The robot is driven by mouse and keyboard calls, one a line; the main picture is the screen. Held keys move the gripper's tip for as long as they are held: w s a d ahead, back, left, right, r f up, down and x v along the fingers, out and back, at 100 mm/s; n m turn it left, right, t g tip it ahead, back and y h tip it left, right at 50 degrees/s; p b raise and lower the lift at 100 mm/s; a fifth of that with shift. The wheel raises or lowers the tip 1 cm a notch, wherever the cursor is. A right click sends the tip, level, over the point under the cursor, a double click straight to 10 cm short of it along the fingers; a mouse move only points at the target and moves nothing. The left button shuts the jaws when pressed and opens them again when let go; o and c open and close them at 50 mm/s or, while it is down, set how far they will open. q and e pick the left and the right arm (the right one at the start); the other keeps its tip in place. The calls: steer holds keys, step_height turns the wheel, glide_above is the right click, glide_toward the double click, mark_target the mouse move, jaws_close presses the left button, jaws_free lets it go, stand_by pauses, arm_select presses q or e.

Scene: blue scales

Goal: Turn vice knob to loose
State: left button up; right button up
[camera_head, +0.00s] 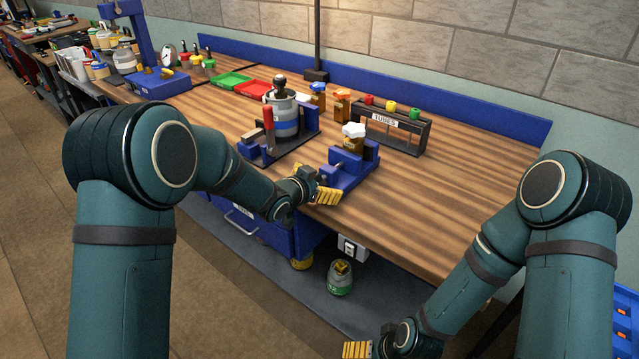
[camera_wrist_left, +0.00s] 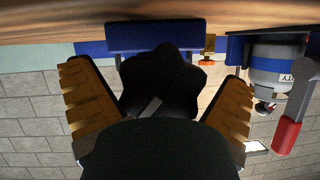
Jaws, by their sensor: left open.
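The blue vice (camera_head: 345,178) sits at the table's front edge and holds a brown bottle (camera_head: 353,143) with a white cap. In the left wrist view, its black lobed knob (camera_wrist_left: 163,78) stands in front of the blue vice body (camera_wrist_left: 150,38). My left gripper (camera_head: 324,188) is open at the vice's front. Its yellow fingers lie on either side of the knob in the wrist view, with visible gaps. The knob is hidden in the head view. My right gripper (camera_head: 360,349) is low at the bottom edge, away from the vice; its opening is unclear.
A clamp stand with a grey-blue canister (camera_head: 284,115) and red handle (camera_head: 268,127) stands left of the vice. A tube rack (camera_head: 392,128) stands behind it to the right. The wooden table (camera_head: 455,190) is clear at right. A green canister (camera_head: 340,280) sits below.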

arm_select(q)
steer(key=shift+w+d, duration=0.1)
steer(key=c, duration=1.2)
steer(key=shift+r+n+h+p, duration=0.1)
steer(key=shift+n+h+p, duration=0.2)
steer(key=shift+n+p, duration=0.5)
steer(key=n+g+h+p, duration=0.1)
steer(key=n+p, duration=0.1)
steer(key=p, duration=0.3)
steer(key=shift+g+h, duration=0.3)
steer(key=shift+n+h+p, duration=0.3)
steer(key=shift+n+p, duration=0.3)
steer(key=shift+p, duration=0.35)
steer(key=o, duration=1.2)
